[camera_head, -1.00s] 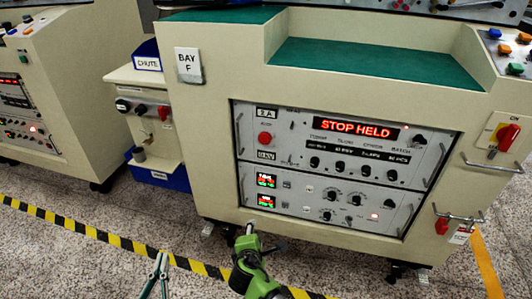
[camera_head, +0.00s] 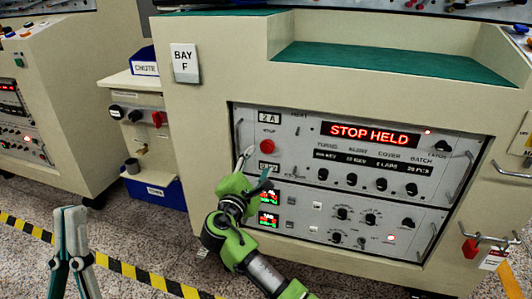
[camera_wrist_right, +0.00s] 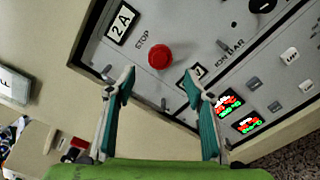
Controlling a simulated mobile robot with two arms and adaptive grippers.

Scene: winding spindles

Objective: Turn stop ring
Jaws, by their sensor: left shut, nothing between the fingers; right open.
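The red stop button (camera_head: 267,147) sits on the upper left of the grey panel, beside the "2 A" label (camera_head: 269,117). The right wrist view shows the round button (camera_wrist_right: 160,56) just beyond the fingertips; a separate ring around it cannot be made out. My right gripper (camera_head: 257,164) is open in front of the panel, just below and left of the button. In the right wrist view its teal-padded fingers (camera_wrist_right: 159,76) are spread with nothing between them. My left gripper (camera_head: 70,210) is shut and empty at the lower left, away from the panel.
The panel's display (camera_head: 371,134) reads "STOP HELD". A metal handle (camera_head: 239,137) stands out at the panel's left edge, close to my right fingers. Small knobs (camera_head: 351,179) and switches lie right of the button. A chute unit (camera_head: 143,130) stands to the left.

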